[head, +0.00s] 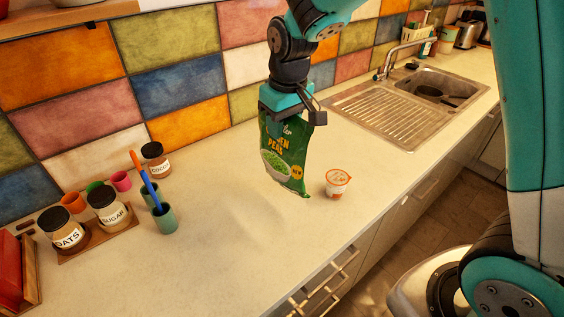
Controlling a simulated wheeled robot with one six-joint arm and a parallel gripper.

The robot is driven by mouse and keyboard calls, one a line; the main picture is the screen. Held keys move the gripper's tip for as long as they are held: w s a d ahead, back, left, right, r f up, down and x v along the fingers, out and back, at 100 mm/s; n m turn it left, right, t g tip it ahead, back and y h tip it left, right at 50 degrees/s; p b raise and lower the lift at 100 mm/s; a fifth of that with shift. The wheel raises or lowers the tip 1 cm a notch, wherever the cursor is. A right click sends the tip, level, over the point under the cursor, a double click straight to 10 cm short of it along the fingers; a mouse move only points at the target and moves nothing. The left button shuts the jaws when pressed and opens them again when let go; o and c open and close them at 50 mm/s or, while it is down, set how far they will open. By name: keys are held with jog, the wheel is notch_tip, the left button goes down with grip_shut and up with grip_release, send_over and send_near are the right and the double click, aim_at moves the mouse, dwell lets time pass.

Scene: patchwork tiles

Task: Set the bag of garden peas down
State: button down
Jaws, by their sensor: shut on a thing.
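The bag of garden peas (286,160) is green, with a picture of peas in a bowl on its front. My gripper (290,112) is shut on the top edge of the bag, which hangs upright below it. The bag is over the pale counter (235,235), left of a small cup. Its bottom edge is close to the counter top; I cannot tell whether it touches.
The small lidded cup (337,183) stands just right of the bag. The sink (440,92) with its drainer is behind to the right. Jars (109,206), cups and a green holder (165,218) with brushes stand at left. The counter's middle is clear.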

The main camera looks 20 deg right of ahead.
aim_at(283, 168)
notch_tip(283, 168, down, 12)
jog(key=p, duration=0.2)
jog(key=shift+r+p, duration=0.1)
jog(key=shift+p, duration=0.2)
jog(key=c, duration=0.7)
grip_release()
jog(key=shift+s, duration=0.1)
